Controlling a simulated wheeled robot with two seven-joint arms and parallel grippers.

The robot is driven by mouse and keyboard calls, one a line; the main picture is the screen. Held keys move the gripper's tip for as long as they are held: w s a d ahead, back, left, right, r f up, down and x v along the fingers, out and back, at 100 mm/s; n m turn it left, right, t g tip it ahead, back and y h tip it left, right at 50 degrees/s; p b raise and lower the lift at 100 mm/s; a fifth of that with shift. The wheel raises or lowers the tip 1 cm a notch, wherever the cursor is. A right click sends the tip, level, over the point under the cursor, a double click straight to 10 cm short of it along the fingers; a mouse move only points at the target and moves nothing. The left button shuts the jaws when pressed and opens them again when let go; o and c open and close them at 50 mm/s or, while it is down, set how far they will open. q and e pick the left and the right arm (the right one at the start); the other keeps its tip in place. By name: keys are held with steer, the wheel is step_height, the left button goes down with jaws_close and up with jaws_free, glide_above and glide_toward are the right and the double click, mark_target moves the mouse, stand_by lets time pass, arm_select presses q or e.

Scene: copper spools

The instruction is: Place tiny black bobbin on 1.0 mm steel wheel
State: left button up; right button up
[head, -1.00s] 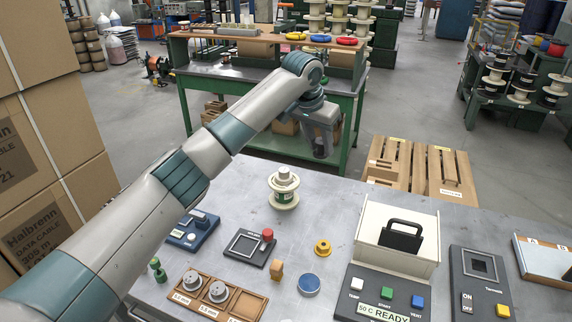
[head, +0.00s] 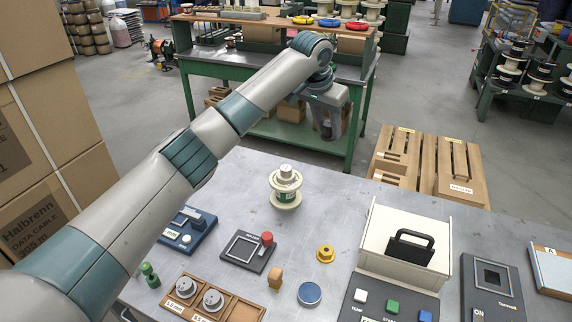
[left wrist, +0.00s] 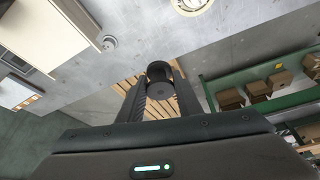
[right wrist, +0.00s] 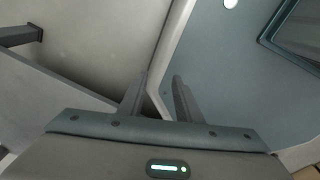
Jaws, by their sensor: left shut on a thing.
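A tiny black bobbin (left wrist: 160,78) sits between the fingers of my left gripper (left wrist: 160,92), which is shut on it. In the head view my left gripper (head: 328,128) hangs beyond the far edge of the workbench, past the cream spool (head: 285,190), with the dark bobbin low in it. Two grey steel wheels, a left one (head: 185,286) and a right one (head: 213,299), sit in a wooden tray (head: 250,310) at the bench front. Their labels are too small to read surely. My right gripper (right wrist: 158,85) is open and empty, seen only in the right wrist view.
The grey workbench (head: 330,215) also holds a blue device (head: 187,235), a black square plate with a red knob (head: 247,250), a yellow part (head: 325,253), a blue disc (head: 309,293) and a white box with a black handle (head: 405,240). Wooden pallets (head: 430,170) stand behind.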

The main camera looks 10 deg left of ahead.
arm_select(q)
steer(key=shift+a+f, duration=0.2)
steer(key=shift+a, duration=0.15)
steer(key=a+f+p, duration=0.1)
steer(key=a+f, duration=0.1)
steer(key=a, duration=0.1)
steer(key=s+a+f+p, duration=0.1)
steer(key=a+f+p, duration=0.1)
steer(key=a, duration=0.2)
steer(key=a+f+p, duration=0.1)
steer(key=a+f, duration=0.1)
steer(key=a, duration=0.1)
steer(key=shift+s+a+f+p, duration=0.2)
steer(key=shift+s+a+p, duration=0.1)
steer(key=shift+s+p, duration=0.1)
steer(key=shift+f, duration=0.1)
steer(key=shift+f+p, duration=0.95)
steer(key=shift+f, duration=1)
